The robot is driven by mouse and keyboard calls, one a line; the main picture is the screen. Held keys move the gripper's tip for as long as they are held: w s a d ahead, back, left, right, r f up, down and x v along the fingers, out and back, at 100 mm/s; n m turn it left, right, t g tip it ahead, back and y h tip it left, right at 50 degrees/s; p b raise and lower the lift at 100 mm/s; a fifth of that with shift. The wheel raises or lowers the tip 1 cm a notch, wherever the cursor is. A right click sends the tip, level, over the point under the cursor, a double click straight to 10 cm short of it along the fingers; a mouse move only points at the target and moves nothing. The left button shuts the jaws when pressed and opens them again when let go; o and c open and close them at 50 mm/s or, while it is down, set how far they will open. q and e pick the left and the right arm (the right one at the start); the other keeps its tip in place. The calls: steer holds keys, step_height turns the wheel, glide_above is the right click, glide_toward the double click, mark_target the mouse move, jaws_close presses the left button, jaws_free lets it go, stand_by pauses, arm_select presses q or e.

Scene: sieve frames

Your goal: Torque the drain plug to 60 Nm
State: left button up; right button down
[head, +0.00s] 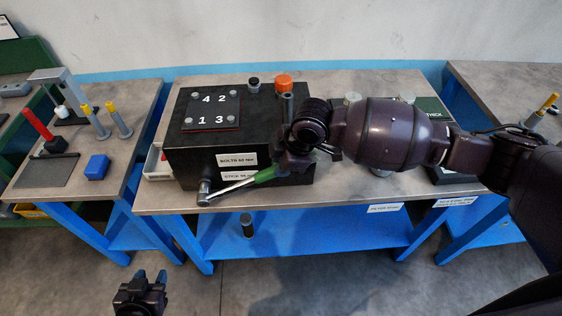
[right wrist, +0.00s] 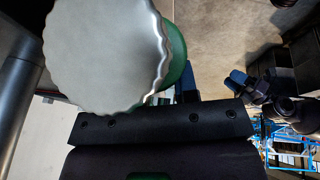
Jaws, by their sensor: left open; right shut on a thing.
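My right gripper (head: 284,163) is shut on the green handle of a torque wrench (head: 236,186). The silver shaft slants down left to a grey socket head (head: 205,192) at the lower front of a black block (head: 205,155). I cannot make out the drain plug, nor whether the head is seated on anything. In the right wrist view a large silver scalloped disc (right wrist: 105,50) with green behind it fills the upper left, close to my gripper. My left gripper (head: 140,297) is open and empty, low over the floor at the lower left.
The block stands on the middle table (head: 335,193), with a numbered plate (head: 212,112), a black cap (head: 254,85) and an orange cap (head: 284,82) on top. A dark cylinder (head: 247,225) is below the table edge. A left table holds a blue block (head: 97,167).

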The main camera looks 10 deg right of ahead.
steer(key=shift+d+f+y+b, duration=0.4)
steer(key=shift+d+f+y, duration=0.1)
steer(key=shift+f, duration=0.2)
steer(key=shift+d+f+y+b, duration=0.25)
steer(key=shift+f+b, duration=0.15)
steer(key=shift+f, duration=0.1)
steer(key=shift+d+f+y+b, duration=0.15)
steer(key=shift+d+f+b, duration=0.15)
steer(key=shift+f, duration=0.2)
stand_by(0.6)
steer(key=shift+f, duration=0.15)
steer(key=shift+d+f+b, duration=0.15)
steer(key=shift+f+b, duration=0.15)
steer(key=shift+b, duration=0.2)
steer(key=shift+d+f+y+b, duration=0.2)
steer(key=shift+f+y+b, duration=0.2)
steer(key=shift+f+b, duration=0.15)
steer(key=shift+d+f+y+b, duration=0.2)
steer(key=shift+f+y+b, duration=0.2)
steer(key=shift+f+b, duration=0.15)
stand_by(0.4)
steer(key=shift+a+r+h+p, duration=0.2)
steer(key=shift+r+p, duration=0.25)
steer(key=shift+p, duration=0.2)
steer(key=shift+a+r+h+p, duration=0.1)
steer(key=shift+r+h+p, duration=0.1)
steer(key=shift+r+p, duration=0.35)
steer(key=shift+s+f, duration=0.1)
steer(key=shift+s, duration=0.05)
stand_by(0.4)
